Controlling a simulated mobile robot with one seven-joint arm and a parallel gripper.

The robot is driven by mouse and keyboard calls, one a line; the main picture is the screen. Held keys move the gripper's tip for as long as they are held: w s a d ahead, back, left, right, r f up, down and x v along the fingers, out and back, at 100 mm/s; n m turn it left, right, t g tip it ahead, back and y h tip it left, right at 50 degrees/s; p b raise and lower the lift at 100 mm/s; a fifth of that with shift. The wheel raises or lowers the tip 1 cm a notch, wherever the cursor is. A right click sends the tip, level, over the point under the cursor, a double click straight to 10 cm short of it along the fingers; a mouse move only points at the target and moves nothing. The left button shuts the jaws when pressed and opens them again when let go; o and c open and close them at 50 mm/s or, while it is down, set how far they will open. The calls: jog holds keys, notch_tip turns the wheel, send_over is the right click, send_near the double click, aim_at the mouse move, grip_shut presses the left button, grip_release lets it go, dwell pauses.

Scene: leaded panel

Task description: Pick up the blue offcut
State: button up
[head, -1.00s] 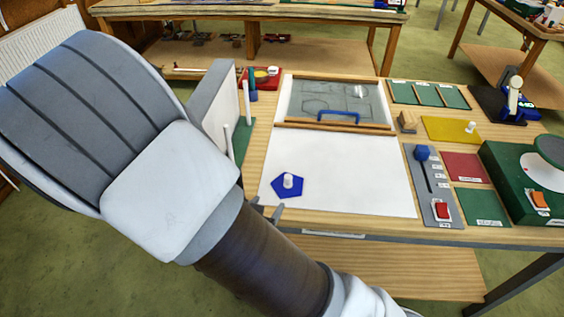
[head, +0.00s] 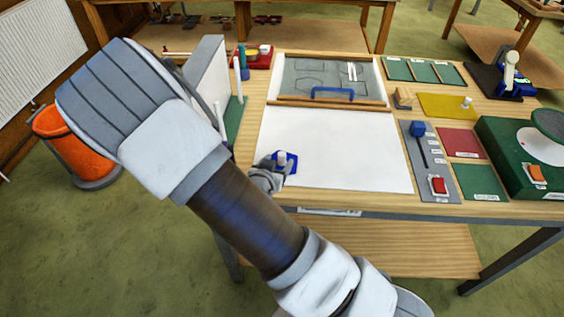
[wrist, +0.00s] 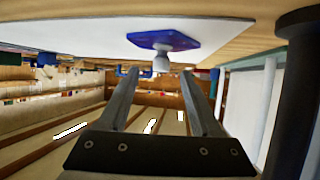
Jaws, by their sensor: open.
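The blue offcut (head: 292,163) is a flat blue piece with a white knob on top. It lies on the white sheet (head: 345,150), near the sheet's front left corner. My gripper (head: 273,167) is low at that corner, just beside the offcut, and partly hides it in the head view. In the wrist view, which appears upside down, the offcut (wrist: 165,39) shows with its knob ahead of the tips of my gripper (wrist: 159,73). The two fingers are apart with nothing held between them; I cannot tell whether they touch the knob.
A grey upright panel (head: 205,75) and pale posts stand left of the sheet. A framed glass panel with a blue handle (head: 333,93) is behind it. A grey slider board (head: 430,165) and a green machine (head: 515,155) are at right. The sheet's middle is clear.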

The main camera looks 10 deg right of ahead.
aim_at(281, 156)
jog(key=shift+x, duration=2.65)
jog(key=shift+r, duration=0.1)
grip_shut()
